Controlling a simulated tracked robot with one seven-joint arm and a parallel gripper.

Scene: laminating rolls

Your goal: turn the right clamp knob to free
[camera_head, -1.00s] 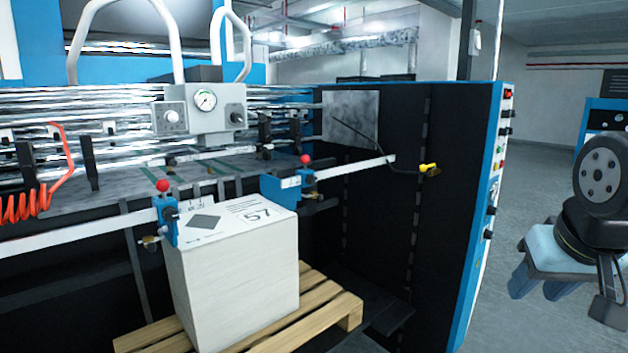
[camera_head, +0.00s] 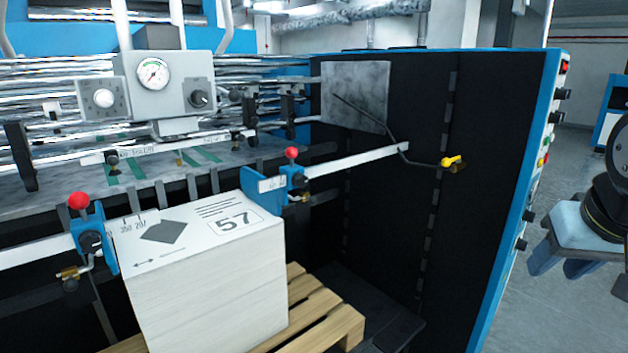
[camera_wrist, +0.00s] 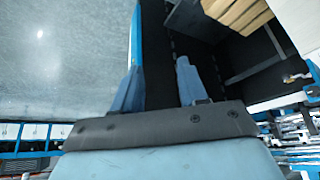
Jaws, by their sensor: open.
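The right clamp (camera_head: 271,184) is a blue block on the white rail, right of the paper stack's back corner. A red ball (camera_head: 291,153) stands on top of it. The left clamp (camera_head: 88,238), also blue with a red ball, is at the stack's left. My gripper (camera_wrist: 158,62) shows in the wrist view with its two blue fingers apart and nothing between them.
A paper stack (camera_head: 208,290) marked 57 sits on a wooden pallet (camera_head: 335,322) below the rail (camera_head: 350,160). A thin dark rod with a yellow end (camera_head: 452,162) sticks out right of the clamp. The machine's blue-edged side panel (camera_head: 510,200) stands at right, with grey floor beyond.

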